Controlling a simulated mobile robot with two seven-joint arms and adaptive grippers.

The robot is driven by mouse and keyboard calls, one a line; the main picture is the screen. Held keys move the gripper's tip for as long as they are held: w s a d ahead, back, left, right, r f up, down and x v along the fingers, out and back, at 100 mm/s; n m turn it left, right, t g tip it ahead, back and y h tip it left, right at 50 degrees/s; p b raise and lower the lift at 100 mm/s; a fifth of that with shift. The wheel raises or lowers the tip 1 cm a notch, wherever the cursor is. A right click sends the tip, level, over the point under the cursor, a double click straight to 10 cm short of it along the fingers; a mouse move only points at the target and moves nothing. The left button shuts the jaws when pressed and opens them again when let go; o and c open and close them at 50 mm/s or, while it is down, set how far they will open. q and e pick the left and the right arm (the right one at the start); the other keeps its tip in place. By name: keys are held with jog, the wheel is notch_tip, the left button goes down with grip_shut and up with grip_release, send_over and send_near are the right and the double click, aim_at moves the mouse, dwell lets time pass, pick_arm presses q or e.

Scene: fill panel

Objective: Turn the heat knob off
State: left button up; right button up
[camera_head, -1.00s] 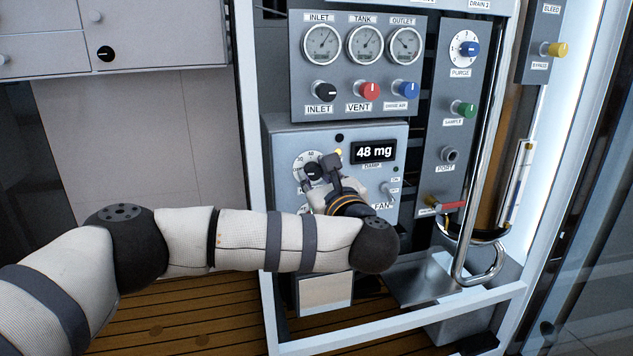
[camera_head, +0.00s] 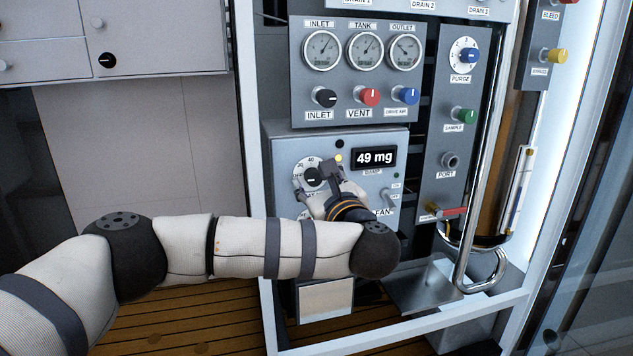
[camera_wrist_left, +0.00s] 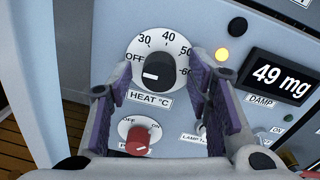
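The heat knob (camera_wrist_left: 157,70) is black on a white dial marked OFF, 30, 40, 50 and 60, above a "HEAT °C" label. Its short white mark lies on the lower left part of its face; I cannot tell the exact setting. The knob also shows in the head view (camera_head: 311,178). My left gripper (camera_wrist_left: 160,64) is open, its purple-padded fingers on either side of the knob in the wrist view, with gaps to it. It also shows in front of the panel in the head view (camera_head: 318,182). My right gripper is not in view.
Below the dial is a red knob (camera_wrist_left: 138,141) with OFF and ON marks. To the right are a lit yellow lamp (camera_wrist_left: 222,55) and a "49 mg" display (camera_wrist_left: 280,77). A gauge panel (camera_head: 300,90) is above. A metal handle pipe (camera_head: 487,170) stands at the right.

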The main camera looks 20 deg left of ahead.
pick_arm(q)
jog(key=v, duration=1.2)
